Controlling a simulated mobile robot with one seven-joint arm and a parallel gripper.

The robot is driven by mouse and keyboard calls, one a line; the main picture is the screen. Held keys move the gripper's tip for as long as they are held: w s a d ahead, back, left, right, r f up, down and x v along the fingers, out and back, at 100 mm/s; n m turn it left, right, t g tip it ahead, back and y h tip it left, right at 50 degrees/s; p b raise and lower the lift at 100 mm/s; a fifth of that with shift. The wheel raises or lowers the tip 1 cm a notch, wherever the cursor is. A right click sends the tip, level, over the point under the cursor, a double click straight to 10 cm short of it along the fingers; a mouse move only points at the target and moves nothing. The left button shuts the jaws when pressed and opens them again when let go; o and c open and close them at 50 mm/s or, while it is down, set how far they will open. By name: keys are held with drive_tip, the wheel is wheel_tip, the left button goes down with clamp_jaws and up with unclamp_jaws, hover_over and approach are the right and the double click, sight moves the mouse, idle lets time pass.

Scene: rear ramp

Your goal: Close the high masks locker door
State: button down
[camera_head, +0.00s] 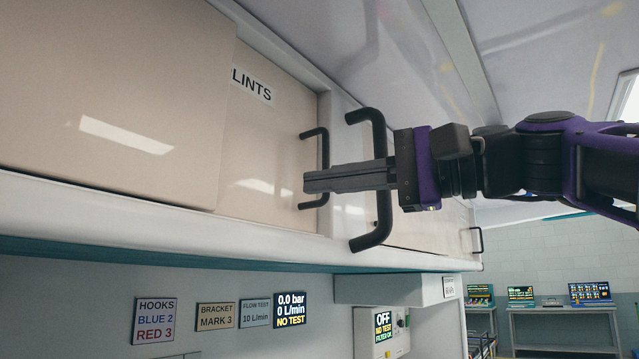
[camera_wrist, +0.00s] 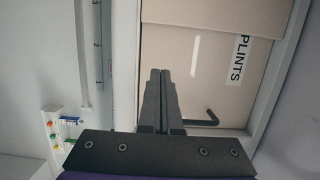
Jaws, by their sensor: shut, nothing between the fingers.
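The overhead lockers have beige doors. One beige door (camera_head: 262,150), partly labelled "LINTS", has a dark handle (camera_head: 325,165); the wrist view shows its label as "PLINTS" (camera_wrist: 238,60). Another beige panel (camera_head: 110,90) overlaps this door from the left. No masks label is readable, so I cannot tell which door is the masks locker's. My gripper (camera_head: 308,182) is shut and empty, pointing left. Its fingers cross in front of a larger dark handle (camera_head: 372,225); whether they touch it is unclear. In the wrist view the closed fingertips (camera_wrist: 160,76) lie in front of the beige doors.
A white ledge (camera_head: 120,215) runs below the lockers. Signs including "HOOKS" (camera_head: 155,320) and a display (camera_head: 290,309) are on the wall beneath. A control box (camera_head: 382,332) stands lower right. Benches with screens (camera_head: 565,325) are in the far background. A further handle (camera_head: 476,240) shows at right.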

drive_tip(key=x, duration=0.7)
drive_tip(key=shift+w+a, duration=0.2)
drive_tip(key=shift+a, duration=0.1)
drive_tip(key=shift+s+a, duration=0.3)
drive_tip(key=shift+s, duration=0.25)
drive_tip(key=shift+s+a, duration=0.3)
drive_tip(key=shift+s, duration=0.2)
drive_tip(key=shift+s+a, duration=0.5)
drive_tip(key=shift+s, duration=0.05)
